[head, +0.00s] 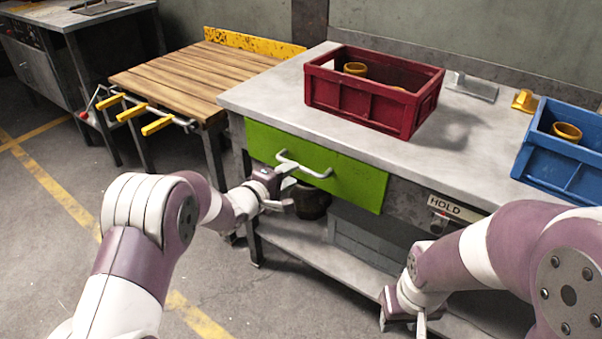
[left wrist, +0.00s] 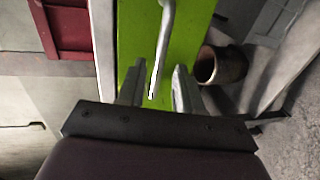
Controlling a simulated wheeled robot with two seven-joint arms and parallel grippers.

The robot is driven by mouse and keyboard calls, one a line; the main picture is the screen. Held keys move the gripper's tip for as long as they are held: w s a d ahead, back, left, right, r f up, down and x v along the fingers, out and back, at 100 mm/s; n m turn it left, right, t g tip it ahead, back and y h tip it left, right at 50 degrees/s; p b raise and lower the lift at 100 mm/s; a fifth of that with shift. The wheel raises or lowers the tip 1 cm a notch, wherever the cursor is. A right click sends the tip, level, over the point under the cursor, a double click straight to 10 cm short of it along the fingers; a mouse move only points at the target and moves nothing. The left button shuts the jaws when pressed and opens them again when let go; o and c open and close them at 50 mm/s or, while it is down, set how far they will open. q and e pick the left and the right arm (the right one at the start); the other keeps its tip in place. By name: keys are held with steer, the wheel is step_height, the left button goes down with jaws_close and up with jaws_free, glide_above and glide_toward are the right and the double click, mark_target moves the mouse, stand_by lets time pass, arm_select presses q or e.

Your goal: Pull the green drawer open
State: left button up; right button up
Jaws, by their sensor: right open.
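The green drawer (head: 352,182) is in the front of the grey workbench, its front looking flush with the bench. A pale bar handle (head: 303,165) runs across it. My left gripper (head: 287,192) is in front of the drawer, by the handle's lower left side. In the left wrist view my left gripper (left wrist: 158,85) is open, with the handle (left wrist: 163,50) appearing between its fingers; I cannot tell whether they touch it. The green drawer front (left wrist: 190,45) fills the middle there. My right gripper (head: 402,318) is low at the bench's right part, apart from the drawer, partly cut off below.
A red crate (head: 360,107) and a blue crate (head: 555,172) stand on the workbench (head: 275,90). A dark pot (head: 311,204) sits under the drawer. A HOLD sign (head: 457,208) is right of it. A wooden-topped table (head: 190,80) stands left. The floor in front is clear.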

arm_select(q)
steer(key=b+x, duration=0.1)
steer(key=x, duration=0.4)
steer(key=shift+w+d, duration=0.2)
steer(key=shift+w, duration=0.1)
arm_select(e)
steer(key=shift+f, duration=0.95)
